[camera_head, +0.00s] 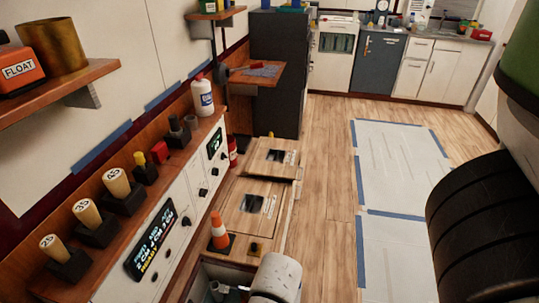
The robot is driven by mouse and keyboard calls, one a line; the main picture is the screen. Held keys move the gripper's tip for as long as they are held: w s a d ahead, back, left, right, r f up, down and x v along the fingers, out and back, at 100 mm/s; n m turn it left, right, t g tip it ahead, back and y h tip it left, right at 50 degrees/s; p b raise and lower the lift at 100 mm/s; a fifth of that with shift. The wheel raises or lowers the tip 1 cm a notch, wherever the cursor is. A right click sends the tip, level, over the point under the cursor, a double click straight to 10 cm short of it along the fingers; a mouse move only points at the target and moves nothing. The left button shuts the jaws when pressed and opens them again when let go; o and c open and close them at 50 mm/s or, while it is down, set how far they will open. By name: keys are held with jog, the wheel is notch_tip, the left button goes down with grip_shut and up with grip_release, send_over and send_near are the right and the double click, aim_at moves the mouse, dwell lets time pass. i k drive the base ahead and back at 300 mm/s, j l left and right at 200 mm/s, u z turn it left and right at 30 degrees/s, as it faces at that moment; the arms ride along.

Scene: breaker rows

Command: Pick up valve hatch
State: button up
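Two light wooden hatch-like panels lie low beside the left-hand counter, a far one (262,168) and a near one (236,196). Each has a small dark patch on it. I cannot tell for sure which is the valve hatch. Just in front of the near panel is an open recess (212,272) with pale pipe-like parts inside, cut off by the bottom edge. A white rounded part (277,277), probably of my arm, reaches over the recess's right side. My gripper's fingers cannot be made out clearly.
An orange cone (218,232) stands by the near panel's front edge. The left counter (120,232) carries numbered handles and a white bottle (202,97). A taped white floor sheet (400,160) lies right; bare wood floor (322,180) runs between.

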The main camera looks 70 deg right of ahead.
aim_at(275, 158)
jog(key=z, duration=1.7)
jog(key=i+l+u, duration=0.2)
jog(key=i+l, duration=0.35)
jog(key=i+l+u, duration=0.25)
jog(key=i+l, duration=0.35)
jog(key=i+l+u, duration=0.2)
jog(key=i+l, duration=0.4)
jog(key=l, duration=0.15)
